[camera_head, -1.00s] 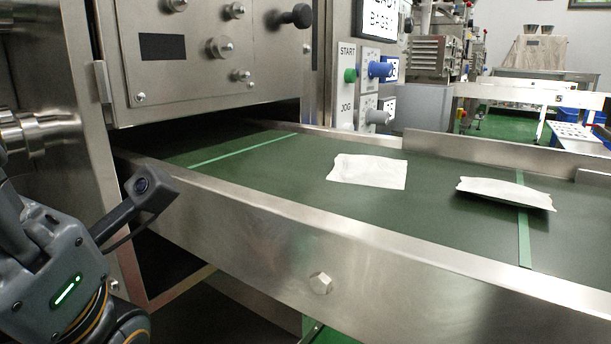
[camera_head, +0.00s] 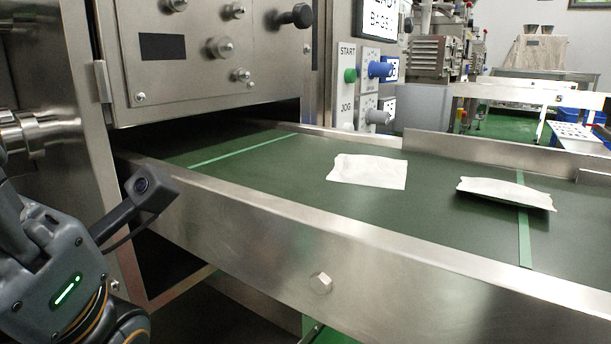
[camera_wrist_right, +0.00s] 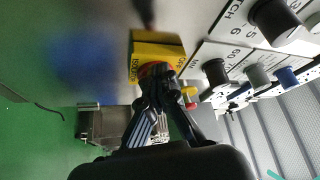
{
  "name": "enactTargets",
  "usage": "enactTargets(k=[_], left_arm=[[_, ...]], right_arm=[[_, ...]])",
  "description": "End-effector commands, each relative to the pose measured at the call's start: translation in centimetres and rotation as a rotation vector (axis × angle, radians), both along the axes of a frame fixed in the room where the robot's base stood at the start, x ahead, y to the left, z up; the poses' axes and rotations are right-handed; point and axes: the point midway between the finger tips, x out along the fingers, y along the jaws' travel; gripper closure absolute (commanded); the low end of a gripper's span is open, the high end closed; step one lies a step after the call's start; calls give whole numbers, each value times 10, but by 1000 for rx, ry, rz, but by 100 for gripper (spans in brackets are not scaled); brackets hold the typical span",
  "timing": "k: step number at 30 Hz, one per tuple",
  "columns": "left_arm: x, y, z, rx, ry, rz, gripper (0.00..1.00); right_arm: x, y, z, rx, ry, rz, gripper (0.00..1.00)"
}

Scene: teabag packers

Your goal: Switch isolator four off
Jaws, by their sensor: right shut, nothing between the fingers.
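In the right wrist view a yellow isolator plate (camera_wrist_right: 168,45) with dark lettering is on a grey panel. A red knob (camera_wrist_right: 148,69) on the plate is partly covered by my fingers. My right gripper (camera_wrist_right: 159,78) is shut with nothing between the fingers. Its fingertips are right at the red knob; I cannot tell whether they touch it. The knob's setting and the isolator's number cannot be made out. In the head view part of my left arm is at the lower left, and its fingers are not visible.
In the right wrist view dark, grey and blue knobs (camera_wrist_right: 287,76) stick out of the panel beside my gripper. In the head view a green conveyor (camera_head: 260,175) carries two white bags (camera_head: 367,171). A START/JOG panel (camera_head: 347,85) stands behind it.

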Motion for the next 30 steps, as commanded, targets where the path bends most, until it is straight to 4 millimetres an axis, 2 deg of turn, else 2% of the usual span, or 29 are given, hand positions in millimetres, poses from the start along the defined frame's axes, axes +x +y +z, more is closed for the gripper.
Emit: enactTargets(k=[30], left_arm=[[0,0,0,0,1,1,60]], right_arm=[[11,-8,-21,1,-1,-5,100]])
